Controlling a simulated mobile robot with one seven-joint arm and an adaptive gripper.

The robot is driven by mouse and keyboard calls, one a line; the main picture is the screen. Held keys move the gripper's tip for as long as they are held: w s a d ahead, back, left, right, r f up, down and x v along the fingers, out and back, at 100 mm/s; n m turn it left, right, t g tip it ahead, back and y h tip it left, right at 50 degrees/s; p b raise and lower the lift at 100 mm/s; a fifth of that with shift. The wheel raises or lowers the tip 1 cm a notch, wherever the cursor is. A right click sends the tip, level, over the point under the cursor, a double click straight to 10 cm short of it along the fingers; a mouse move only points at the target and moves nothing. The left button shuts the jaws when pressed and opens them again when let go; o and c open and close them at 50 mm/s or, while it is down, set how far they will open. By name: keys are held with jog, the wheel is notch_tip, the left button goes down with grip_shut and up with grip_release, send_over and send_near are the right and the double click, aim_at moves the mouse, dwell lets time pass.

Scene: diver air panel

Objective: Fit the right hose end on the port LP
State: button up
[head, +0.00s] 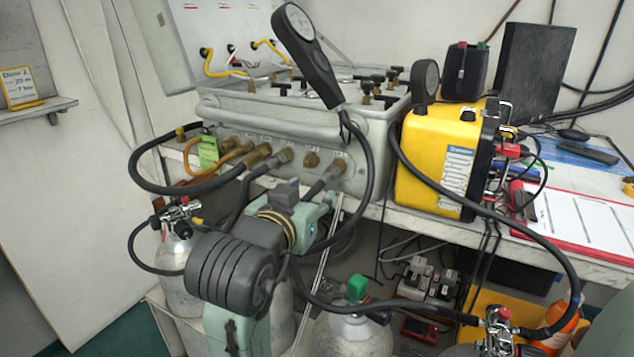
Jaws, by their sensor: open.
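The grey air panel (290,122) stands on the bench, with a row of ports low on its front. A bare brass port (312,158) sits right of the fitted brass hose ends (258,156). The port labels are too small to read, so I cannot tell which is LP. At the right of the row, a grey hose end (327,177) slants up toward the panel; I cannot tell if it touches a port. My gripper (312,200) is open just below and in front of it. My own wrist hides part of the gripper and the fingertips are hard to make out.
A yellow case (437,160) stands right of the panel. A dark handheld gauge (308,55) rises at the panel's front edge. Black hoses loop around my arm. Gas cylinders (352,335) stand below the bench. The floor at left is clear.

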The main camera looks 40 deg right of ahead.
aim_at(318, 185)
jog(key=d+p, duration=0.1)
jog(key=p, duration=0.2)
jog(key=shift+w+r, duration=0.35)
jog(key=shift+w, duration=0.05)
jog(key=p, duration=0.2)
jog(key=d+p, duration=0.1)
jog(key=p, duration=0.2)
jog(key=shift+w+d+f, duration=0.1)
jog(key=shift+w+f, duration=0.15)
jog(key=shift+w, duration=0.1)
jog(key=shift+f+p+x, duration=0.15)
jog(key=shift+x, duration=1.25)
jog(key=shift+f+p+x, duration=0.15)
jog(key=shift+x, duration=1.25)
jog(key=shift+c, duration=0.4)
jog(key=c, duration=0.9)
grip_shut()
